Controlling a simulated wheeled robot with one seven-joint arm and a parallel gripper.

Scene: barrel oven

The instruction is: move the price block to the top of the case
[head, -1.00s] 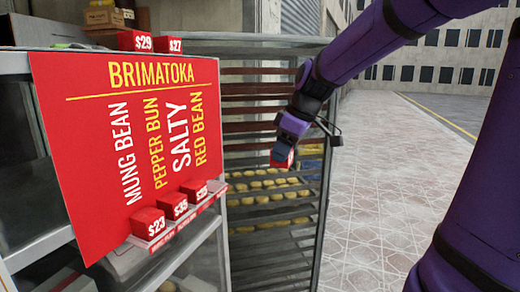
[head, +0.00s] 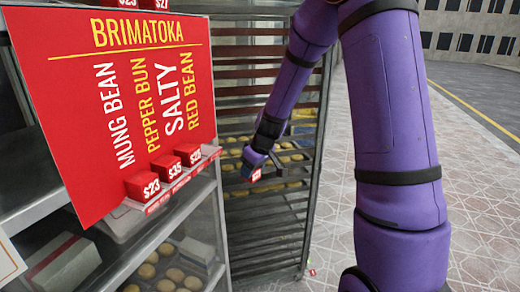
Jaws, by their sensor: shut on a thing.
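My gripper (head: 253,170) is in the middle of the head view, in front of the bun rack. It is shut on a red price block (head: 255,176), which is small here and partly covered by the fingers. The display case (head: 35,208) stands at the left, with the red BRIMATOKA sign (head: 85,120) on its front. My gripper is to the right of the case, apart from it. Two red price blocks, $29 (head: 128,3) and $27 (head: 160,5), sit on top of the case, cut by the upper edge.
Price blocks $23 (head: 142,185), $35 (head: 166,168) and $25 (head: 188,154) stand on a narrow ledge below the sign. The dark bun rack (head: 268,230) stands right of the case. Tiled pavement (head: 480,230) on the right is clear.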

